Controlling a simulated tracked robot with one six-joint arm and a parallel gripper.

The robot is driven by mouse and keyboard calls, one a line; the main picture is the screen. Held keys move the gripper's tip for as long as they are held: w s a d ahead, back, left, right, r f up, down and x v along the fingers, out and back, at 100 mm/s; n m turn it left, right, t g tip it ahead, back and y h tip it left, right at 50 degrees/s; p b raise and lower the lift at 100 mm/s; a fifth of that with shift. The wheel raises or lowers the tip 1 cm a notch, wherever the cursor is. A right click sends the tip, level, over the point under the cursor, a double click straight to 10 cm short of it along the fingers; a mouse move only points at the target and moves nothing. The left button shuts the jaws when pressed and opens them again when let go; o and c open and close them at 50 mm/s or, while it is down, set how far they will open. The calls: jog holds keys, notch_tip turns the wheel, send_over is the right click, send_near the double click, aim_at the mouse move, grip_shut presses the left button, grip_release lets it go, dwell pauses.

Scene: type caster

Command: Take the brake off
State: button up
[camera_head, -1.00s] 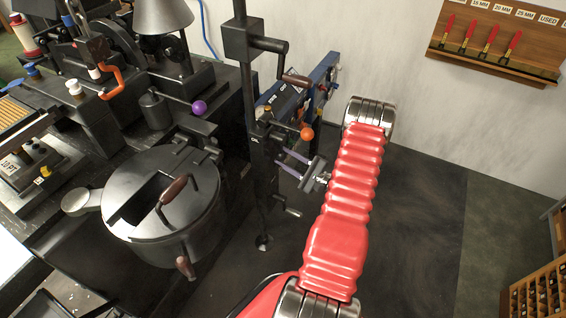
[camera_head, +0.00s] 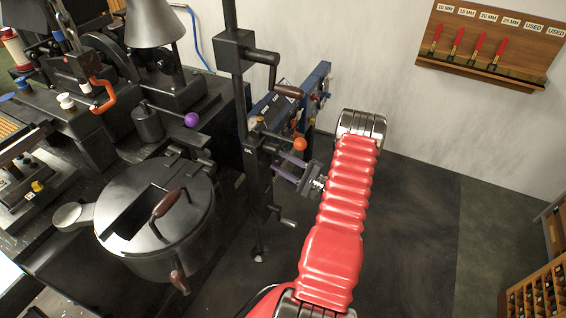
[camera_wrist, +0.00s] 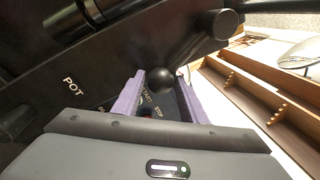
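My gripper (camera_head: 282,166) reaches left from the red-sleeved arm, with its fingers pointed at the black upright of the type caster (camera_head: 254,165). In the wrist view its two purple fingers (camera_wrist: 158,98) are apart. A black ball knob (camera_wrist: 160,80) shows between the fingertips; I cannot tell whether they touch it. Behind it is a dark panel marked START and STOP (camera_wrist: 153,103). In the head view an orange ball knob (camera_head: 300,144) sits just above the gripper. No label here reads as brake, so I cannot tell which control is the brake.
A lidded black pot (camera_head: 155,215) and a purple knob (camera_head: 191,120) are at the left. A cranked handle (camera_head: 286,90) sticks out above the gripper, and a small crank (camera_head: 283,217) is below. A wall rack (camera_head: 490,50) and clear floor (camera_head: 415,220) lie right.

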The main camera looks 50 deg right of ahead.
jog(key=shift+o, duration=1.4)
jog(key=shift+s, duration=0.1)
jog(key=s+d+f, duration=0.1)
jog(key=s+d, duration=0.1)
jog(key=s, duration=1.1)
jog(key=shift+s+f, duration=0.25)
jog(key=shift+f, duration=0.15)
